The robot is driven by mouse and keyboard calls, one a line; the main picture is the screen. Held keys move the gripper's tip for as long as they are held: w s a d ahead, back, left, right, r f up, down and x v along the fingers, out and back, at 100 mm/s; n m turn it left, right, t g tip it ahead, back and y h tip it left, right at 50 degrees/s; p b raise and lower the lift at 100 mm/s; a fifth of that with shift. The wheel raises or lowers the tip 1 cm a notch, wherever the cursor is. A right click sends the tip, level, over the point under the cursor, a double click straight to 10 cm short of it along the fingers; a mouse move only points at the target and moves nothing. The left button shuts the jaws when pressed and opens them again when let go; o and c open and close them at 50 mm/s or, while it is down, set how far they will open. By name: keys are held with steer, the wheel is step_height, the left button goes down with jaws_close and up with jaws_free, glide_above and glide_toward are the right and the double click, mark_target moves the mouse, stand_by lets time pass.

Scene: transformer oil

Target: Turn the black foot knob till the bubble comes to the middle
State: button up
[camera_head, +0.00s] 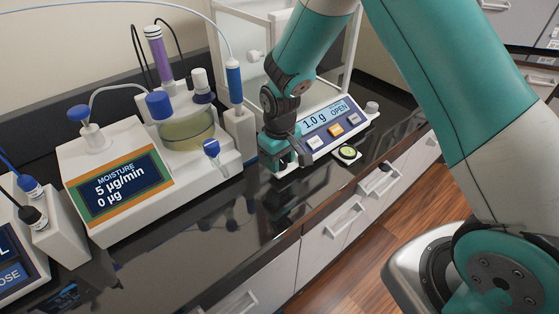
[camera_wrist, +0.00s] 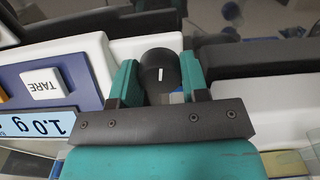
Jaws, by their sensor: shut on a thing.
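The black foot knob (camera_wrist: 158,68), with a white mark on it, sits between the two teal fingers of my gripper (camera_wrist: 160,82) in the wrist view. My gripper is shut on it at the balance's front left corner. In the head view my gripper (camera_head: 283,163) hides the knob. The balance (camera_head: 316,141) reads "1.0 g OPEN". A round yellow-green bubble level (camera_head: 348,152) with a dark ring is at the balance's front edge. It is too small to tell where its bubble lies.
A moisture titrator (camera_head: 128,172) with a glass vessel (camera_head: 187,130) stands left of my gripper. A blue-capped bottle or probe (camera_head: 235,80) is close behind it. The balance's glass draft shield (camera_head: 235,30) rises behind. The dark counter in front is mostly clear.

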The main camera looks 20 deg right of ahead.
steer(key=m, duration=0.4)
steer(key=shift+m+b, duration=0.3)
steer(key=shift+m, duration=0.1)
stand_by(0.4)
steer(key=o, duration=0.6)
steer(key=shift+o, duration=0.2)
steer(key=shift+r, duration=0.1)
step_height(320, 180, up, 17)
steer(key=b, duration=0.2)
steer(key=shift+r, duration=0.15)
steer(key=s+a+r+n+y, duration=0.2)
steer(key=s+n, duration=0.2)
steer(key=s, duration=0.8)
steer(key=s+a+r+n+y, duration=0.2)
steer(key=s+a+n, duration=0.1)
steer(key=s, duration=1)
steer(key=shift+n, duration=0.4)
